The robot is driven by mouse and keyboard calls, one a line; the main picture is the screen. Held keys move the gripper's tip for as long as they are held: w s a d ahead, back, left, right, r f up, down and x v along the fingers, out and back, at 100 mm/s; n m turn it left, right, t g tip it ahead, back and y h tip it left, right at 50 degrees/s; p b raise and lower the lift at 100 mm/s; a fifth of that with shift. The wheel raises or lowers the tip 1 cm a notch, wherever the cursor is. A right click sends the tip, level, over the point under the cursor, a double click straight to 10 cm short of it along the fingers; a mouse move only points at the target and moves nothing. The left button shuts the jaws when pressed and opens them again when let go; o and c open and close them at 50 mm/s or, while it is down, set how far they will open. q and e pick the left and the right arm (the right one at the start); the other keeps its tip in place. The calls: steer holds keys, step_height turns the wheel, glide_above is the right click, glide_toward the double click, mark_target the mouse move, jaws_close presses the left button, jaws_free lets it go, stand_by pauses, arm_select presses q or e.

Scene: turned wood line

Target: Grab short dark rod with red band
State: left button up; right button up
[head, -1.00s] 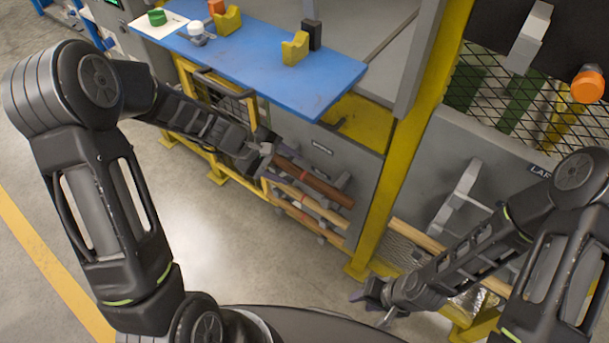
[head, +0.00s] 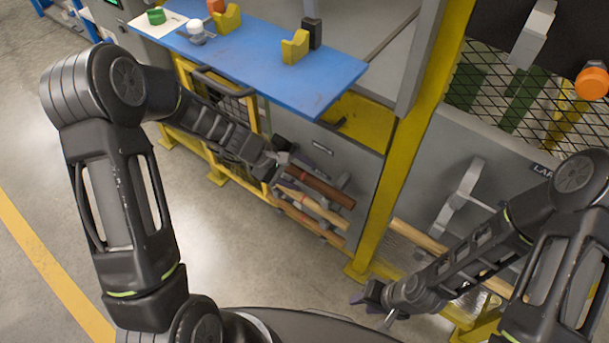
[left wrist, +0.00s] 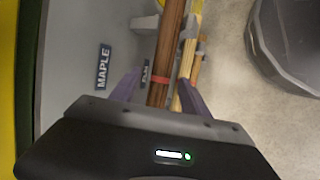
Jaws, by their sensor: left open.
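The dark reddish-brown rod (head: 327,190) lies on the rack below the blue table, its right end clear of my gripper. In the left wrist view the dark rod (left wrist: 171,40) runs between my fingers, and its red band (left wrist: 160,79) shows near the fingertips. My left gripper (head: 281,160) is at the rod's left end. In the left wrist view my left gripper (left wrist: 158,92) is open, with one finger on each side of the rod; I cannot tell whether they touch it. My right gripper (head: 372,305) is low at the right, apart from the rods, its fingers spread and empty.
Pale rods (head: 316,209) lie just below the dark rod, close to one finger in the left wrist view. A MAPLE label (left wrist: 104,67) is on the grey panel. The blue table (head: 270,62) overhangs the rack, and a yellow post (head: 408,140) stands to its right.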

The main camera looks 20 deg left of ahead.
arm_select(q)
steer(key=shift+c, duration=0.3)
jaws_close()
stand_by(0.4)
